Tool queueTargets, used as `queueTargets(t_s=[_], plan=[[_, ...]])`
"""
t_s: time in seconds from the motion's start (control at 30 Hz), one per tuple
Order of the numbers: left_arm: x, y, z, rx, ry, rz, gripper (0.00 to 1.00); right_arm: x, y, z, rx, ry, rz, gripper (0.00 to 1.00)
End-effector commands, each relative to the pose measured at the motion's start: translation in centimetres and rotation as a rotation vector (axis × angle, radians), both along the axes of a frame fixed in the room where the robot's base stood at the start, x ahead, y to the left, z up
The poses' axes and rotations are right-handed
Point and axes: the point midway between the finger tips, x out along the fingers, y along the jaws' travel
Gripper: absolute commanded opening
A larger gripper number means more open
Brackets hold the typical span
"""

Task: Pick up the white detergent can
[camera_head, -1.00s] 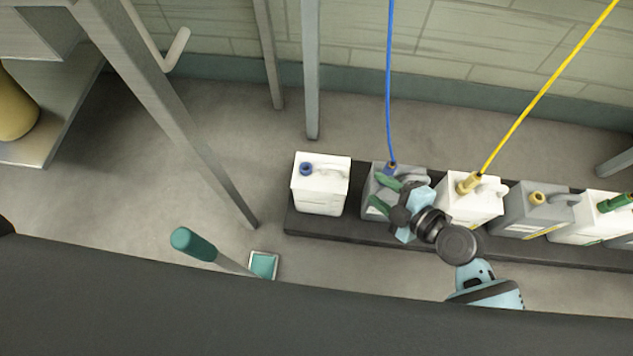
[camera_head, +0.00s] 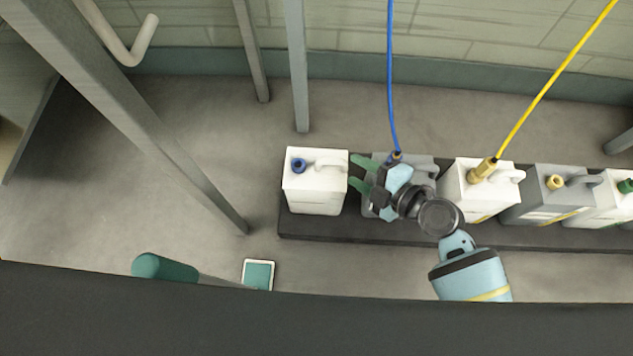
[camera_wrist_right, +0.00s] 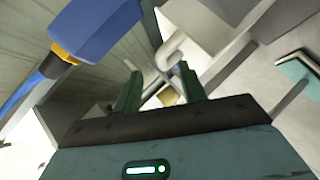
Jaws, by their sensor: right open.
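A white can (camera_head: 314,192) with a blue cap and a white top handle stands upright at the left end of a low dark platform (camera_head: 350,228). My right gripper (camera_head: 358,174) is open, its two green fingers pointing left, just right of this can and over the grey can (camera_head: 418,172) beside it. No contact with the white can is visible. In the right wrist view the open fingers (camera_wrist_right: 160,90) show nothing clearly held between them. Another white can (camera_head: 478,195) has a yellow hose fitting. My left gripper is not in view.
A yellow hose (camera_head: 550,80) runs to the right. Grey posts (camera_head: 297,65) stand behind.

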Motion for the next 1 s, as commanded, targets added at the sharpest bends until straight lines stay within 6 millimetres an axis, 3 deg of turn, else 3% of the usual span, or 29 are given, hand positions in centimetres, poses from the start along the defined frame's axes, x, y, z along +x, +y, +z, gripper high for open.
queueTargets(t_s=[0.17, 0.5, 0.83, 1.0], plan=[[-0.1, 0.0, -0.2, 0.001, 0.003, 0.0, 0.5, 0.3, 0.4, -0.2, 0.002, 0.001, -0.001, 0.41], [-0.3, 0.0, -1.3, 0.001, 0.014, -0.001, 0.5, 2.6, 3.4, -1.9, 0.001, 0.002, -0.002, 0.41], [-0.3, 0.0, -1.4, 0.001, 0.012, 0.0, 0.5, 2.9, 3.8, -2.0, -0.002, 0.0, 0.0, 0.41], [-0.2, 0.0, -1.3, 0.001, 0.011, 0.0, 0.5, 2.9, 3.8, -2.0, -0.001, 0.001, 0.0, 0.19]])
